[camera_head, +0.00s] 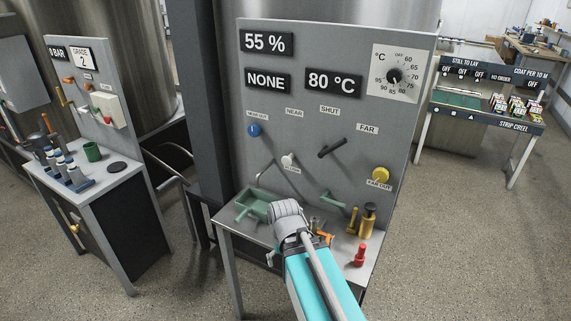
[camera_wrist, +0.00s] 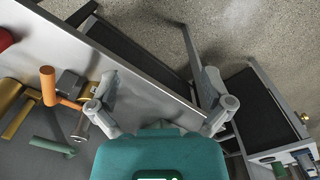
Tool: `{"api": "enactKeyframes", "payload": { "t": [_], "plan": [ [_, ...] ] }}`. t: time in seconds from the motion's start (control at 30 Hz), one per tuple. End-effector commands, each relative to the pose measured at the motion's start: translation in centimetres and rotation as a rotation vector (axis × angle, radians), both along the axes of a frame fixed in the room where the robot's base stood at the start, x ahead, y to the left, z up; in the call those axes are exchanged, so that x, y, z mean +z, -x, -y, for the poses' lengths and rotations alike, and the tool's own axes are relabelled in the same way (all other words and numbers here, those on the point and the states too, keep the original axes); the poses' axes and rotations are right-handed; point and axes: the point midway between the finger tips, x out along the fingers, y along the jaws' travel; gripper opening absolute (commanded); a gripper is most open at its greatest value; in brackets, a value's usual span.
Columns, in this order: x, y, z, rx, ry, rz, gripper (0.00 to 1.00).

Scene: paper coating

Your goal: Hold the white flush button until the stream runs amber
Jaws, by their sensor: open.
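The white flush button (camera_head: 288,160) sits on the grey panel (camera_head: 300,115), above a small label reading FLUSH. Its bent pipe (camera_head: 265,172) is to the left, over a green tray (camera_head: 253,207) on the bench. I see no stream from it. My gripper (camera_wrist: 160,76) is open and empty in the wrist view, its fingers apart over the bench edge. In the head view my arm is below and in front of the button, apart from it, and hides most of the gripper. The button does not show in the wrist view.
The panel also carries a blue button (camera_head: 254,130), a black lever (camera_head: 332,148), a yellow button (camera_head: 381,174) and a dial (camera_head: 394,75). Displays read 55 %, NONE and 80 °C. Yellow and red items (camera_head: 360,256) stand at the bench's right. Another station (camera_head: 85,170) is left.

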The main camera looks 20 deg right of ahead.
Motion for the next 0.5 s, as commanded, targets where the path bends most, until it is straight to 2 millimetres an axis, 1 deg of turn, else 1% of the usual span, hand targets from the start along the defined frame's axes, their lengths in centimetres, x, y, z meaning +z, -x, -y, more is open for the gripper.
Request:
{"api": "enactKeyframes", "payload": {
  "t": [0.23,0.27,0.3,0.47,0.5],
  "plan": [
    [0.0,0.0,0.0,0.0,0.0,0.0,1.0],
    [0.0,0.0,0.0,0.0,0.0,0.0,0.98],
    [0.0,0.0,0.0,0.0,0.0,0.0,0.91],
    [-0.12,-0.24,0.13,0.017,0.014,0.005,0.61],
    [-0.19,-0.38,0.22,0.027,0.023,0.008,0.54]
  ]
}}
